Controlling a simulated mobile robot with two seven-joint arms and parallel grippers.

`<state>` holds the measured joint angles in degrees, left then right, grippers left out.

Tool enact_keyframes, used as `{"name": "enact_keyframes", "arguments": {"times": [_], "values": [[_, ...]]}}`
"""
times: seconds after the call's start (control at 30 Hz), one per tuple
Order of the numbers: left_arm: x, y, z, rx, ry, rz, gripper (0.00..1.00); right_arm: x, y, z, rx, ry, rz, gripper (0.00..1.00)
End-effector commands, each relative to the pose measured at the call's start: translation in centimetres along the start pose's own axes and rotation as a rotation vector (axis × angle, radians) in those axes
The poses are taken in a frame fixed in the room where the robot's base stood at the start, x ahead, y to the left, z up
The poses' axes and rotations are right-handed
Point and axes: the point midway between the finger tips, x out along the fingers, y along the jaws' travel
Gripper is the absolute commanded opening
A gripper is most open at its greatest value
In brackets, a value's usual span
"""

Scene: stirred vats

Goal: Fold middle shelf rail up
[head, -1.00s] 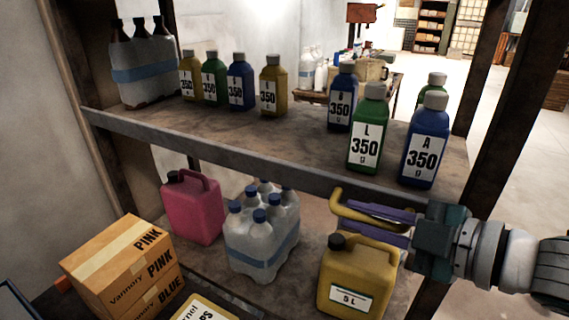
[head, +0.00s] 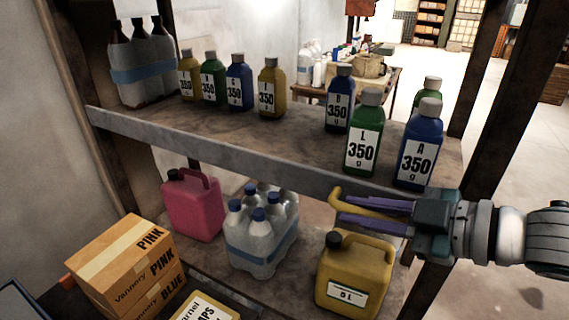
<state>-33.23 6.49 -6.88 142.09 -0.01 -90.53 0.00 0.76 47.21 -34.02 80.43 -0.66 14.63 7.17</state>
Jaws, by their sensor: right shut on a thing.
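The middle shelf (head: 230,152) has a grey front edge and carries several bottles. A yellow bent bar, which looks like its rail (head: 335,194), shows just below the right part of that edge. My right gripper (head: 345,209) reaches in from the right with purple fingers, shut on the yellow bar under the blue "A" bottle (head: 416,150). Part of the bar is hidden by the fingers, and where it joins the shelf is unclear. My left gripper is not in view.
A green "L" bottle (head: 364,140) stands near the shelf's front edge above the gripper. A yellow jug (head: 350,277) stands close below the fingers. Water bottles (head: 262,238) and a pink jug (head: 193,210) are on the lower shelf. Boxes (head: 120,258) are at lower left.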

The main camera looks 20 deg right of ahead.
Motion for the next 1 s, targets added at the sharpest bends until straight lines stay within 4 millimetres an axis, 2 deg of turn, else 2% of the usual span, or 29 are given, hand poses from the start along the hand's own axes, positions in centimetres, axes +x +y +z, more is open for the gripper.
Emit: {"name": "enact_keyframes", "arguments": {"times": [0.07,0.1,0.2,0.47,0.57,1.0], "values": [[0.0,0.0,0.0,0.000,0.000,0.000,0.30,0.0,0.1,0.0,-0.001,-0.001,0.002,0.00],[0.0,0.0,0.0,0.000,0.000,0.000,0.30,0.0,0.1,0.0,-0.001,-0.001,0.002,0.22],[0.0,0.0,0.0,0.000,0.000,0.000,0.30,0.0,0.1,0.0,-0.001,-0.001,0.002,0.30],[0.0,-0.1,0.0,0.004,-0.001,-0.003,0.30,-0.1,0.0,0.0,-0.002,-0.001,0.001,0.30],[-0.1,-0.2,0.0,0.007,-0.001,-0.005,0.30,-0.8,0.0,0.1,-0.001,-0.002,0.001,0.30],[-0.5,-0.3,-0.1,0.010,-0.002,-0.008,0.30,-7.4,0.0,0.0,-0.001,-0.004,-0.002,0.30]]}}
